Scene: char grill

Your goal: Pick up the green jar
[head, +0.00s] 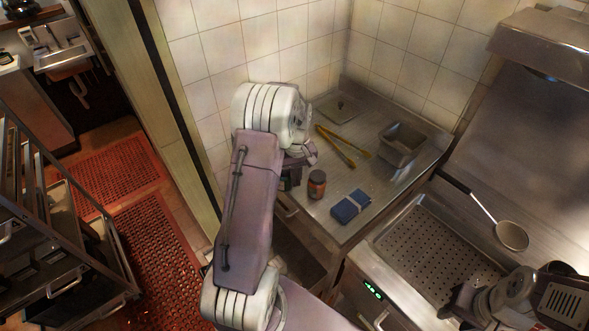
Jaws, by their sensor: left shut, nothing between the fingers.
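A small jar with a reddish-brown lid and contents (317,184) stands upright on the steel counter (330,222), near its left edge. A dark, possibly greenish item (289,181) sits just left of it, mostly hidden by my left arm; I cannot tell if it is the green jar. My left gripper (302,158) is over the counter's left side, just above and beside these things. It is shut and empty, partly hidden by its own wrist. My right gripper (464,301) is at the bottom right, above the grill unit, and its fingers are not clear.
A folded blue cloth (350,206) lies right of the reddish-brown jar. Yellow-handled tongs (336,146), a metal pan (402,143) and a flat plate (340,108) are further back. A skimmer (511,235) lies above the perforated tray (425,250). A tiled wall bounds the counter behind.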

